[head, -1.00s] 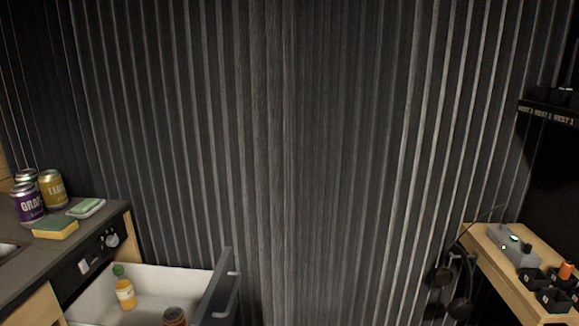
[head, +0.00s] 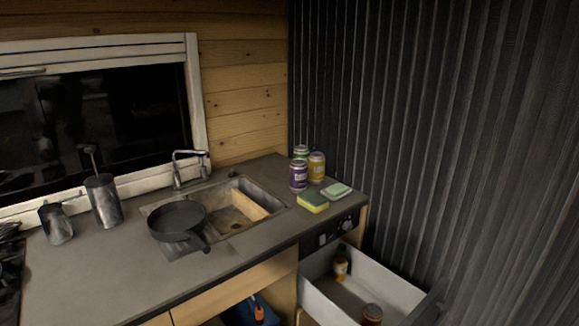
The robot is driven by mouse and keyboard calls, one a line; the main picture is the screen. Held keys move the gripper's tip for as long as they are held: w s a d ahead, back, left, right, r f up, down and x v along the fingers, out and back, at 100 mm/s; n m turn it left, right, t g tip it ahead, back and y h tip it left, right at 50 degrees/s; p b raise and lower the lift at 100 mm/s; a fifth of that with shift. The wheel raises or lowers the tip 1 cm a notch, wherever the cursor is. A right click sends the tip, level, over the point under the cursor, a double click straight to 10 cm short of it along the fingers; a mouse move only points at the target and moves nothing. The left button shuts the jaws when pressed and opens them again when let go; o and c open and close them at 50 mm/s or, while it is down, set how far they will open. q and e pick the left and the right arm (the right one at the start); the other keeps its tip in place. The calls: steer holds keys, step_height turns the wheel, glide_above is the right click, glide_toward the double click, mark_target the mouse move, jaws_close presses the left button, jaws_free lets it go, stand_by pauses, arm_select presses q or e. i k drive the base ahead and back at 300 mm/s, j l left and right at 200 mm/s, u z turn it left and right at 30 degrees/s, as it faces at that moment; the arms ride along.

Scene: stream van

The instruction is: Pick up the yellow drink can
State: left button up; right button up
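The yellow drink can (head: 317,167) stands upright at the far right end of the grey counter, near the corrugated dark wall. A purple can (head: 298,176) stands close on its left and slightly nearer to me. Neither of my grippers shows in the head view.
A yellow-green sponge (head: 312,202) and a soap dish (head: 336,190) lie in front of the cans. A sink (head: 275,207) and a dark pan (head: 178,220) are to the left. An open white drawer (head: 345,297) with bottles juts out below the counter's right end.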

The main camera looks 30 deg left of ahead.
mark_target(316, 159)
steer(key=u, duration=0.95)
steer(key=i, duration=0.2)
steer(key=i+l+u, duration=0.2)
steer(key=i+u, duration=0.25)
steer(key=i+l+u, duration=0.15)
steer(key=l+u, duration=0.3)
steer(key=j, duration=0.1)
